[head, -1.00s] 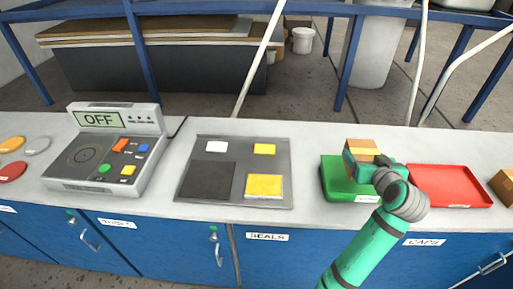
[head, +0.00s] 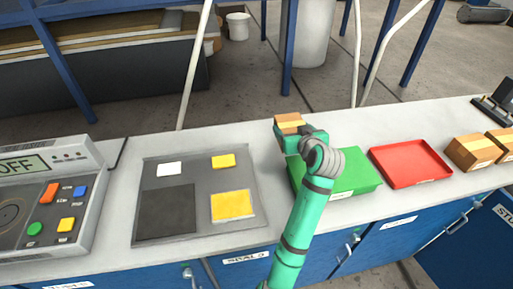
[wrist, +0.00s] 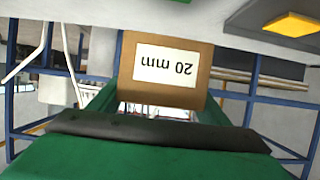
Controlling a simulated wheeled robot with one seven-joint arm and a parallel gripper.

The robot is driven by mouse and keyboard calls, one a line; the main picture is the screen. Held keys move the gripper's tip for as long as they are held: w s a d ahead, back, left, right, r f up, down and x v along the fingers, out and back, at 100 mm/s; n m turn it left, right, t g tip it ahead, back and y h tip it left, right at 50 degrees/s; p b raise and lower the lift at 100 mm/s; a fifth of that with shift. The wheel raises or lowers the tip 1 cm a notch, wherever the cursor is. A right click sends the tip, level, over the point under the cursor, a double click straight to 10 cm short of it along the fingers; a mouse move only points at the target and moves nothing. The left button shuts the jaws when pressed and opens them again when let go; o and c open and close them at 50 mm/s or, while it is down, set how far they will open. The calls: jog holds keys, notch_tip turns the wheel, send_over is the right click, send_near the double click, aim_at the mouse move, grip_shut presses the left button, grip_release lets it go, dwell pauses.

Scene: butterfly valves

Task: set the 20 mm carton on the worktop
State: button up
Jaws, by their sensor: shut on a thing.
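The 20 mm carton (head: 288,121) is a brown box with a lighter tape stripe on top. In the wrist view the carton (wrist: 165,75) shows a white label reading "20 mm" upside down. My gripper (head: 289,134) is shut on it. In the head view the carton appears at the back left corner of the green tray (head: 358,178), against the back part of the pale worktop (head: 225,135). I cannot tell whether its underside touches the worktop; my gripper and arm hide its lower part.
A red tray (head: 410,163) lies right of the green one, with more cartons (head: 472,152) farther right. A grey panel (head: 150,230) with yellow and white pads lies to the left, beside a scale-like device (head: 45,200). A narrow bare strip separates panel and green tray.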

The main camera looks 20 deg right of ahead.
jog(key=w+a+f, duration=0.6)
jog(key=f, duration=0.1)
jog(key=shift+w, duration=0.2)
jog(key=shift+w+f, duration=0.2)
jog(key=shift+f, duration=1.6)
jog(key=shift+a, duration=0.1)
jog(key=o, duration=1.8)
jog(key=shift+f, duration=0.25)
jog(key=shift+o, duration=0.2)
